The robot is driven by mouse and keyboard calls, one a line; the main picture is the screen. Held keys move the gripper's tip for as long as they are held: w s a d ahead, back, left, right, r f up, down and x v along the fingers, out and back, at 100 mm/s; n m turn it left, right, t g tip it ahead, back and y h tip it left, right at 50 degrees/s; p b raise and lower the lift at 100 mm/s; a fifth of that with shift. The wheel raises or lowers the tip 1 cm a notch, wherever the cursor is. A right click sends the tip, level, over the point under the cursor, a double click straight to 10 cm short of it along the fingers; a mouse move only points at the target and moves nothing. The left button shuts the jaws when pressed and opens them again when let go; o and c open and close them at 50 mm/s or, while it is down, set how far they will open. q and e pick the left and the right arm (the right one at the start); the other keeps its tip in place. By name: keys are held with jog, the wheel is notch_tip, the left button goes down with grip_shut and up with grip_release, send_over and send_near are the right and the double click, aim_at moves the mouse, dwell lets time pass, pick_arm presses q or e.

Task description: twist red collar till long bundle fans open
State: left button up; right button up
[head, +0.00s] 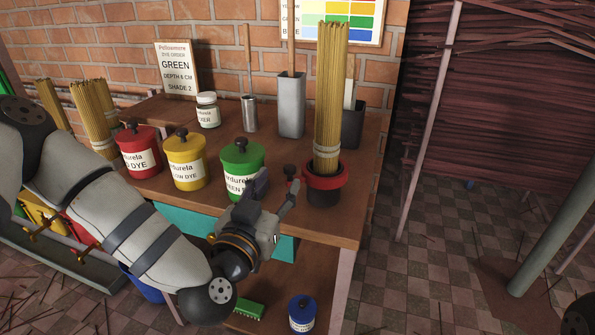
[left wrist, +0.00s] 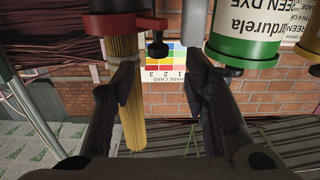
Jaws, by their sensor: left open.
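The red collar (head: 325,182) sits on a dark holder at the table's right front corner. A dark knob (head: 291,171) sticks out on its left side. The long bundle (head: 331,95) of tan sticks stands upright in it, bound by a pale band near its foot. My left gripper (head: 275,184) is open and empty, just left of the collar and near the knob. In the left wrist view, which is upside down, the gripper (left wrist: 163,82) spreads its fingers below the red collar (left wrist: 115,24) and its knob (left wrist: 158,48). The bundle (left wrist: 130,115) passes partly behind one finger.
A green dye pot (head: 242,168) stands close left of my gripper, with yellow (head: 185,162) and red (head: 139,152) pots further left. A grey metal container (head: 291,105) stands behind. A green brush (head: 249,309) and blue pot (head: 302,313) are below. Floor at right is mostly open.

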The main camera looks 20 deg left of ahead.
aim_at(288, 172)
pick_arm(q)
jog(key=w, duration=0.7)
jog(key=shift+d+f, duration=0.1)
jog(key=shift+d, duration=0.15)
jog(key=shift+c, duration=0.6)
grip_shut()
